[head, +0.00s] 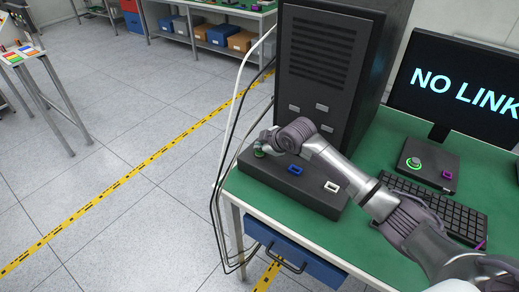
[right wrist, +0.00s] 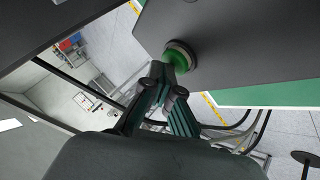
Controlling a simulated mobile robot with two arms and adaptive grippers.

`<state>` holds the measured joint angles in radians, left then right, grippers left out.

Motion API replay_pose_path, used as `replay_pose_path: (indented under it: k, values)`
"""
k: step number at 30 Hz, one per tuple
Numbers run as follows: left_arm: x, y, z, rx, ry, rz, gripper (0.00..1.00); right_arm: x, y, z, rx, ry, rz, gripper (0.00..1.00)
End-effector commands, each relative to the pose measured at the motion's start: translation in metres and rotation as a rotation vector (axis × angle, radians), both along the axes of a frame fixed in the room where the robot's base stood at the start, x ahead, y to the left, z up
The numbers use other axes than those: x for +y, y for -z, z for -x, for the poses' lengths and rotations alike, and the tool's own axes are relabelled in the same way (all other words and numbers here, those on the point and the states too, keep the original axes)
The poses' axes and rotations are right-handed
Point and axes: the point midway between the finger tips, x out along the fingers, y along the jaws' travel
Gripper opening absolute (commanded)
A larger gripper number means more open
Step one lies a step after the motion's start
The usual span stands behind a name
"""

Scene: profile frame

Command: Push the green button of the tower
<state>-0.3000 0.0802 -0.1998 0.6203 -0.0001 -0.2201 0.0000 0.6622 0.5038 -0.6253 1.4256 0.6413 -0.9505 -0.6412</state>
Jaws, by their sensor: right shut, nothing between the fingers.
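The black tower (head: 322,50) stands on the green table, with a dark front base (head: 315,196) that carries a blue and a white port. The green button (head: 260,154) is at the left end of this base, partly covered by my right gripper (head: 267,143). In the right wrist view the green button (right wrist: 178,58) sits in a dark round collar, just ahead of the shut, empty fingertips of my right gripper (right wrist: 164,91). I cannot tell whether they touch it. My left gripper is not in view.
A monitor (head: 455,85) reading "NO LINK", a keyboard (head: 435,207) and a small dark box with a green-ringed knob (head: 413,163) are on the table at the right. Cables (head: 229,130) hang beside the table's left edge. The floor at left is open.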

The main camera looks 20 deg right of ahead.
Motion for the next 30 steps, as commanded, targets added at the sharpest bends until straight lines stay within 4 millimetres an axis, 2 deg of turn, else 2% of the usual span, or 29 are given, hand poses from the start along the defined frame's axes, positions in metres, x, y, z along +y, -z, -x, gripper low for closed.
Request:
replay_pose_path:
  k: [30]
  values:
    - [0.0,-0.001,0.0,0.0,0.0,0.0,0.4,0.0,0.012,0.001,0.007,0.0,0.002,0.0]
